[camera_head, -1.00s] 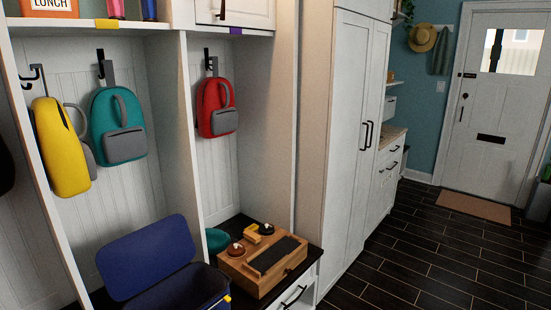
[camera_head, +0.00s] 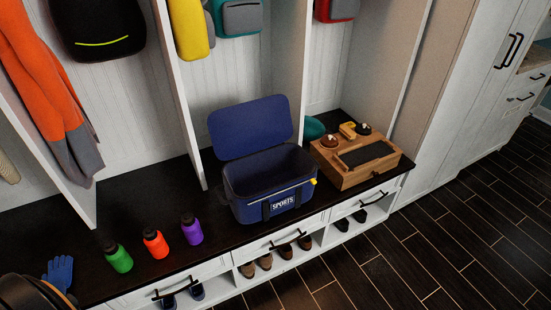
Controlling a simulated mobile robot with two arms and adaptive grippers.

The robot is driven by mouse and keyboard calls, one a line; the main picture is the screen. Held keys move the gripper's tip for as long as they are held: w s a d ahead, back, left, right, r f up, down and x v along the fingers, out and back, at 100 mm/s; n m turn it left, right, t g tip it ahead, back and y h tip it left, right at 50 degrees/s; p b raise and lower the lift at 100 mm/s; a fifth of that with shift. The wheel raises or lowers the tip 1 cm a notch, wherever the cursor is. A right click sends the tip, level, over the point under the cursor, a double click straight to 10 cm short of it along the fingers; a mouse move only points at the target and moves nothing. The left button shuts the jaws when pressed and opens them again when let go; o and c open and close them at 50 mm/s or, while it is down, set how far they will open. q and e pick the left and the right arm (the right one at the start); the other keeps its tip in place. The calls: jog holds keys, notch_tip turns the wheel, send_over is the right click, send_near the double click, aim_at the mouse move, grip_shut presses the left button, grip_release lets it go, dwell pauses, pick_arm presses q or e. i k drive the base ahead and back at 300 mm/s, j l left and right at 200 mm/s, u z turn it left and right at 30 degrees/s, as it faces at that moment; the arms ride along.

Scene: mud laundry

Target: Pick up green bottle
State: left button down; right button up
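The green bottle (camera_head: 118,257) has a dark cap and stands upright on the dark bench top (camera_head: 140,215), at the left of a row of bottles. The orange bottle (camera_head: 155,243) stands just to its right, and the purple bottle (camera_head: 192,230) is further right. Neither of my grippers shows in the head view.
An open blue cooler bag (camera_head: 270,199) marked SPORTS and a wooden box (camera_head: 343,177) stand right of the bottles. A blue glove (camera_head: 60,271) lies left of the green bottle. Shoes sit in cubbies below. An orange jacket (camera_head: 45,70) hangs above. Dark floor (camera_head: 440,240) is clear at right.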

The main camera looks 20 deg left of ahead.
aim_at(115, 253)
jog(key=u, duration=2.15)
jog(key=j, duration=0.1)
